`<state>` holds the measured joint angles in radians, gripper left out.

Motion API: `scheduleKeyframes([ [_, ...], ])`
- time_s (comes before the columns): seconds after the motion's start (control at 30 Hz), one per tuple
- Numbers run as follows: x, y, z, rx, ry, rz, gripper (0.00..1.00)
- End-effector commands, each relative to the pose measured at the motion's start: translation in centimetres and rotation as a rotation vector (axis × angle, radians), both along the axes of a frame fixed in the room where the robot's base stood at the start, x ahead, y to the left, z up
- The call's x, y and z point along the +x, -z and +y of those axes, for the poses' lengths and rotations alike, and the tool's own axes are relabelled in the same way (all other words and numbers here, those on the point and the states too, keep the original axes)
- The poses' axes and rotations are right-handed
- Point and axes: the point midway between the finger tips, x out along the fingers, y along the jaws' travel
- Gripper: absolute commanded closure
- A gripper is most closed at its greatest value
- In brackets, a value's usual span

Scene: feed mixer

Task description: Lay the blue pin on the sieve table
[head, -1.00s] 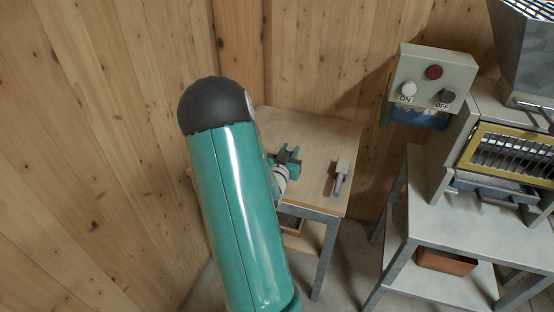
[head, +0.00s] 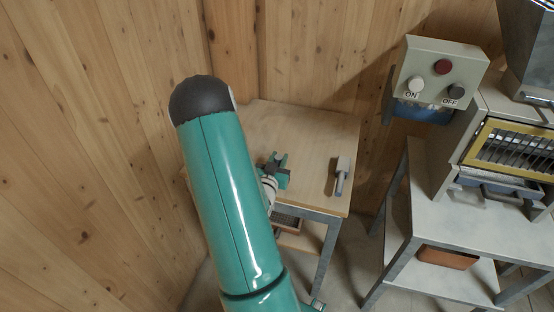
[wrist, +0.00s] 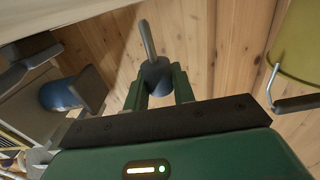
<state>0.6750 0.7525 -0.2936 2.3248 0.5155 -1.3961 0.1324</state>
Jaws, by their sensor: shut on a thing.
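My gripper (wrist: 158,88) has its green fingers shut on a dull blue-grey pin (wrist: 156,76), with a thin rod pointing away; I take it for the blue pin. In the head view my gripper (head: 277,164) shows small above the wooden table (head: 300,125), and the held pin cannot be made out there. At the right, a grey table (head: 465,228) bears a machine with a yellow-framed grille (head: 512,148); which table is the sieve table is not marked. My gripper is to the left of the grey table, apart from it.
A pale block with a grey handle (head: 342,175) lies at the wooden table's right side. A box with ON and OFF buttons (head: 438,76) stands out behind the gap between the tables. A brown tray (head: 447,257) sits on the grey table's lower shelf. Wooden walls close the left and back.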

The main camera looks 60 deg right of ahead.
Motion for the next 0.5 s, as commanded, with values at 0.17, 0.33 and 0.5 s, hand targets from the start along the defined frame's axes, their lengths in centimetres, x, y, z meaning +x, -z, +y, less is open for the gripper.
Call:
scheduleKeyframes([
  [0.17,-0.58,1.47,0.53,0.0,0.004,0.002,1.0],
  [0.33,-0.7,1.54,0.68,-0.002,0.004,0.0,1.0],
  [0.5,-0.7,1.64,0.78,-0.001,0.004,0.0,1.0],
])
